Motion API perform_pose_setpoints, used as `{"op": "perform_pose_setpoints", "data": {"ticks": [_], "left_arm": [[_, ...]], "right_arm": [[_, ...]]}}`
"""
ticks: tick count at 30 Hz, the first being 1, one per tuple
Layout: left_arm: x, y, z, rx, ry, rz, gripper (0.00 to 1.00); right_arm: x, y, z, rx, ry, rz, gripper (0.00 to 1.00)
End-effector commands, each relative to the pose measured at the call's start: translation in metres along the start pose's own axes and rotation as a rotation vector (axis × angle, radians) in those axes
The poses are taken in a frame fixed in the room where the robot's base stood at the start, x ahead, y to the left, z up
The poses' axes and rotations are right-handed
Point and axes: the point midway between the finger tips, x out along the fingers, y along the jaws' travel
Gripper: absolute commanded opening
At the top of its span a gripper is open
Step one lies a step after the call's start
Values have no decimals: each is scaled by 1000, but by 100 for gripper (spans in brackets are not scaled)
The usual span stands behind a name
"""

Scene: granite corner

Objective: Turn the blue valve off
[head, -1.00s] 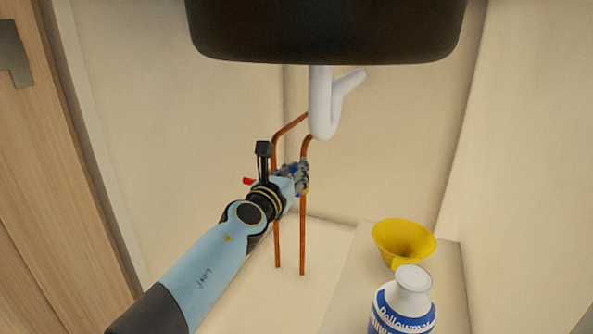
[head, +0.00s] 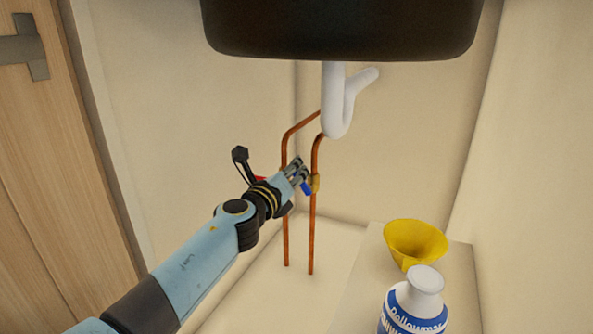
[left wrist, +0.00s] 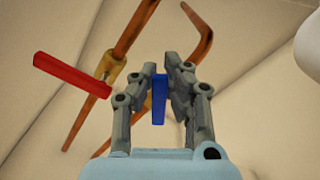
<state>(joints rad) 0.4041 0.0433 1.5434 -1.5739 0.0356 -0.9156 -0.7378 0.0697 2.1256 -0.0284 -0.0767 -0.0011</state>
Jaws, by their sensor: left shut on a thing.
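The blue valve handle (head: 306,188) shows at the fingertips of my left gripper (head: 298,172), in front of the right copper pipe. In the left wrist view the blue handle (left wrist: 159,98) stands between the two grey fingers of my left gripper (left wrist: 161,85), which are shut on it. The blue valve's brass body (head: 315,184) sits on the right copper pipe. The red valve handle (left wrist: 72,75) sticks out to the left of the fingers; in the head view only a bit of it (head: 260,179) shows behind my wrist. My right gripper is not in view.
Two copper pipes (head: 312,235) rise from the cabinet floor beneath a dark sink basin (head: 340,30). A white drain pipe (head: 336,105) hangs above right. A yellow funnel (head: 415,243) and a white-and-blue bottle (head: 413,305) stand on a ledge at right.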

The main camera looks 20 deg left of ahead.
Motion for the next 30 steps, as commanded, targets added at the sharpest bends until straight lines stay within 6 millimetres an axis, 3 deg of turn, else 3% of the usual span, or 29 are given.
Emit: {"op": "perform_pose_setpoints", "data": {"ticks": [13, 14, 20, 30], "left_arm": [[0, 2, -1, -11, 1, 2, 0], [0, 2, -1, -11, 1, 2, 11], [0, 1, 0, -11, 1, 1, 37], [-5, 1, -1, -11, 1, 1, 38]], "right_arm": [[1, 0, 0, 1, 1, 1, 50], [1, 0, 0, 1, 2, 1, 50], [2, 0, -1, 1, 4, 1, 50], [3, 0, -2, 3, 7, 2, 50]]}}
